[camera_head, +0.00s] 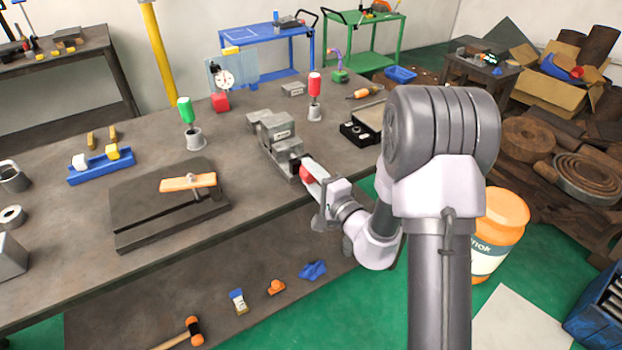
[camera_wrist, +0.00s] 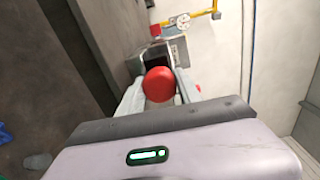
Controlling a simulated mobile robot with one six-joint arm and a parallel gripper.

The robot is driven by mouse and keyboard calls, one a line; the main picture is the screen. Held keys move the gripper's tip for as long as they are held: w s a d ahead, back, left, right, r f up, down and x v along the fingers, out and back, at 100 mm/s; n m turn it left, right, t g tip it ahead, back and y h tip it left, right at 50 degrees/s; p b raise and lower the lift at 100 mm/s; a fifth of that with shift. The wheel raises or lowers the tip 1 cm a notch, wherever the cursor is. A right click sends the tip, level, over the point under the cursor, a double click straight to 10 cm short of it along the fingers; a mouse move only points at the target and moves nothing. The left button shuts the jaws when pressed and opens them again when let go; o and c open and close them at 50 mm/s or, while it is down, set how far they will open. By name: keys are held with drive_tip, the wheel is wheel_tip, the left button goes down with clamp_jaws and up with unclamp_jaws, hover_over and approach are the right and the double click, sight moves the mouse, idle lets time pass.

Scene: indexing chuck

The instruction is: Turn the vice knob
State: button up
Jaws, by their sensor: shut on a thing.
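The grey vice (camera_head: 277,135) stands on the workbench near its right edge. Its round red knob (camera_head: 306,174) sits on the side facing my arm. My gripper (camera_head: 311,172) reaches the knob from the lower right and is shut on it. In the wrist view the red knob (camera_wrist: 158,84) lies between the two pale fingers of my gripper (camera_wrist: 159,92), one on each side. The dark vice body (camera_wrist: 153,58) shows behind it. The fingers partly hide the knob in the head view.
On the workbench (camera_head: 240,255) a green-handled tool (camera_head: 185,110) and a red-handled tool (camera_head: 314,84) stand upright in holders. A dark plate (camera_head: 135,205) carries an orange-handled piece (camera_head: 188,182). An orange-lidded container (camera_head: 500,230) stands on the floor right of my arm.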

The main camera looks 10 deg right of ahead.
drive_tip(key=n, duration=0.6)
drive_tip(key=shift+n, duration=0.3)
idle(0.4)
drive_tip(key=o, duration=1.4)
drive_tip(key=shift+c, duration=0.2)
drive_tip(key=shift+d+f, duration=0.1)
